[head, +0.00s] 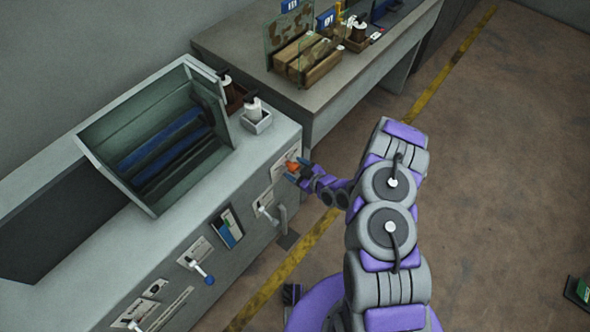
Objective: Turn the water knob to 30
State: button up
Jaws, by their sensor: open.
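The grey machine (250,185) at the left has a front panel with several labels and controls. A small orange-red part (292,165), which looks like a knob, sits near the panel's upper right end beside a white label. My gripper (296,170) is right at this part, its jaws open. I cannot tell whether the jaws touch it or stand around it. The water knob's scale and its numbers are too small to read, and part of the knob is hidden by the gripper.
Below along the panel are a white lever (266,211) and a blue-tipped lever (201,272). An open green-grey bin (150,115) stands on the machine. A second bench (290,95) with boxes stands behind. The floor (490,190) at the right is largely clear.

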jog(key=shift+w+a+f, duration=0.15)
jog(key=shift+w+a, duration=0.1)
jog(key=c, duration=1)
jog(key=shift+d, duration=0.1)
jog(key=shift+m+g+y+p, duration=0.4)
jog(key=shift+m+g+p, duration=0.2)
jog(key=shift+m+p, duration=0.25)
jog(key=shift+o, duration=0.2)
jog(key=m+g+y+p, duration=0.1)
jog(key=m, duration=0.2)
jog(key=shift+w, duration=0.15)
jog(key=shift+f+m+g+y+b, duration=0.1)
jog(key=shift+m+g+y+b, duration=0.85)
jog(key=shift+m, duration=0.7)
jog(key=shift+d, duration=0.1)
